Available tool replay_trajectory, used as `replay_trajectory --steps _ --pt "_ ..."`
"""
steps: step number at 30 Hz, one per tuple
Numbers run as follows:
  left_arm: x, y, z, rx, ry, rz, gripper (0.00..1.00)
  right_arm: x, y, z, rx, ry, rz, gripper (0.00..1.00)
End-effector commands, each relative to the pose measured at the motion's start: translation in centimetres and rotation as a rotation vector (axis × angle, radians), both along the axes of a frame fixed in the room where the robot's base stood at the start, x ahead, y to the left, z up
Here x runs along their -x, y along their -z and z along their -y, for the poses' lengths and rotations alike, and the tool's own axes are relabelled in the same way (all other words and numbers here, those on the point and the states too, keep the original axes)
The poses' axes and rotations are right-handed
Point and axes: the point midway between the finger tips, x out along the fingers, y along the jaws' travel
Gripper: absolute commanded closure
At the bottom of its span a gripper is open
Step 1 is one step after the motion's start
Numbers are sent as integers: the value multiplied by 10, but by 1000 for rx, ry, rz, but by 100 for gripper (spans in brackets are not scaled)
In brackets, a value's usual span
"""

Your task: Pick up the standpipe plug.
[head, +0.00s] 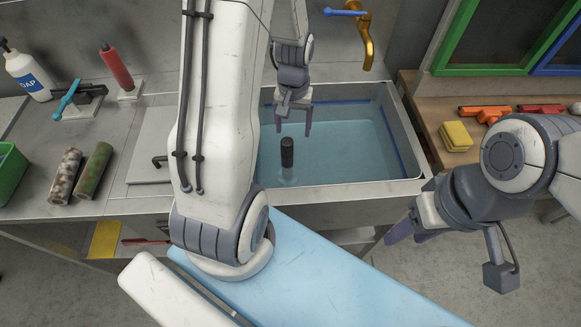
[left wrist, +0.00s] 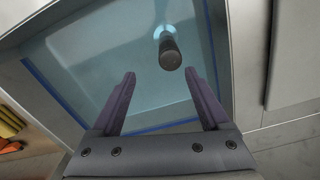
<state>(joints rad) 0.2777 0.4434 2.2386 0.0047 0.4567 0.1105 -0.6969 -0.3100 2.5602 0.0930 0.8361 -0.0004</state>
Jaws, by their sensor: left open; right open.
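The standpipe plug (head: 287,153) is a dark, upright cylinder standing in the water of the sink (head: 408,150), its lower part paler under the surface. It also shows in the left wrist view (left wrist: 170,54), seen from above, a little beyond the fingertips. My left gripper (head: 294,128) is open and empty over the sink, close to the plug's top and apart from it; its fingers also show in the left wrist view (left wrist: 161,82). My right gripper (head: 412,238) is open and empty in front of the sink's right front corner, far from the plug. Its fingertips are partly hidden.
A gold tap (head: 367,42) with a blue lever rises behind the sink. Two mottled rolls (head: 94,170), a soap bottle (head: 27,75) and a red tube (head: 116,68) stand or lie on the left counter. Yellow sponges (head: 456,136) lie on the right bench.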

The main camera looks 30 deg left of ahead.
Motion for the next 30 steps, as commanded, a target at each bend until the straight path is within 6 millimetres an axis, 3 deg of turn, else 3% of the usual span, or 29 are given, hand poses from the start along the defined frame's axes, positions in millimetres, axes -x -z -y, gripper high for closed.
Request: replay_trajectory --steps 1,5,12,17,25,30 --pt "1 11 -11 -1 -32 -4 21 0 4 0 0 0 0 50" --pt "1 28 -20 0 -60 -8 21 0 4 0 0 0 0 50" --pt "1 62 -19 0 -59 -7 21 0 3 0 0 0 0 50" --pt "2 72 -18 -1 -58 -6 21 0 2 0 0 0 0 50" --pt "8 108 -12 0 -58 -8 21 0 -5 0 0 0 0 50" --pt "8 120 -13 0 -57 -5 21 0 -6 0 0 0 0 50"
